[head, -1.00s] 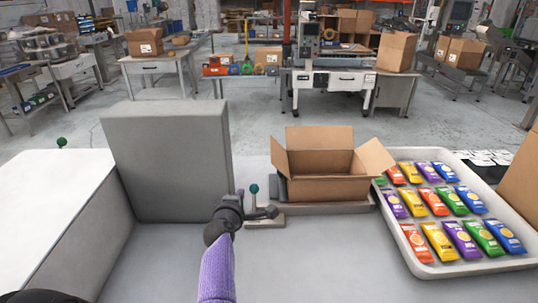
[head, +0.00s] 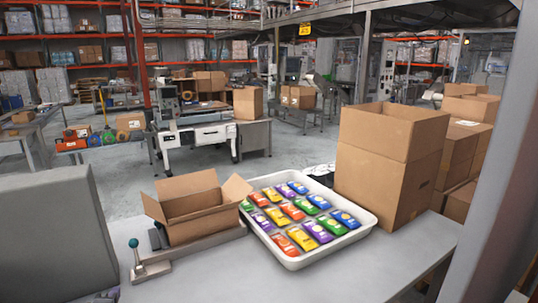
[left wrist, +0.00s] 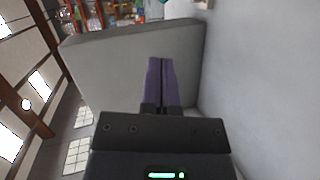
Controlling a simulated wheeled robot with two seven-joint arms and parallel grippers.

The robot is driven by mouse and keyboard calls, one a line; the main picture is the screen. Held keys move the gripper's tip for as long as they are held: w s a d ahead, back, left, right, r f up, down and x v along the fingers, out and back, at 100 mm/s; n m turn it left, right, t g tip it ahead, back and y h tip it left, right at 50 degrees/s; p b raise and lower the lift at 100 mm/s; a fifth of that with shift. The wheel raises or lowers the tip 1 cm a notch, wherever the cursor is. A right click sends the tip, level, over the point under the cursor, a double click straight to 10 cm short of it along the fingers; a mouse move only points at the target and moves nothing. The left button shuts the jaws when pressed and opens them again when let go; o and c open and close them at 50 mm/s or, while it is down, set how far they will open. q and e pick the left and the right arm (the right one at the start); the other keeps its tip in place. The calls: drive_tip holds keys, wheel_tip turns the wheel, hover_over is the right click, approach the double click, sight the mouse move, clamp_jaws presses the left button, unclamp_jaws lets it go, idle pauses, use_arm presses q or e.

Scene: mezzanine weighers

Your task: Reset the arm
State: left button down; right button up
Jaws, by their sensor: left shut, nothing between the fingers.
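My left gripper (left wrist: 159,62) shows in the left wrist view with its two purple fingers together and nothing between them. A large grey block (left wrist: 105,68) is behind the fingers in that view; I cannot tell how far off it is. My right gripper is in neither view.
On the grey worktop (head: 330,277) are an open cardboard box (head: 190,222), a white tray (head: 290,262) of colourful packets and a teal-knobbed lever (head: 134,256). A grey post (head: 500,210) rises at right.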

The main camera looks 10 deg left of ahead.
use_arm(q)
drive_tip(key=s+d+f+m+g+h, duration=0.2)
drive_tip(key=s+d+m+h, duration=0.15)
drive_tip(key=d+m, duration=0.35)
drive_tip(key=s+d+f+m+g+h, duration=0.2)
drive_tip(key=s+d+f+m, duration=0.15)
drive_tip(key=d+m, duration=0.35)
drive_tip(key=s+d+r+m+g, duration=0.1)
drive_tip(key=s+d+m+g, duration=0.2)
drive_tip(key=s+d+m, duration=0.45)
drive_tip(key=s+d+m+g, duration=0.2)
drive_tip(key=s+d+g, duration=0.15)
drive_tip(key=s, duration=0.65)
wheel_tip(320, 180, down, 25)
drive_tip(key=s+g+b, duration=0.1)
drive_tip(key=s+b, duration=0.1)
drive_tip(key=b, duration=0.4)
drive_tip(key=s+a+f+g+b, duration=0.1)
drive_tip(key=s+a+f+b, duration=0.1)
drive_tip(key=s+f, duration=1.1)
drive_tip(key=shift+s+a+f+b, duration=0.2)
drive_tip(key=shift+a+f+b, duration=0.15)
drive_tip(key=shift+b, duration=0.55)
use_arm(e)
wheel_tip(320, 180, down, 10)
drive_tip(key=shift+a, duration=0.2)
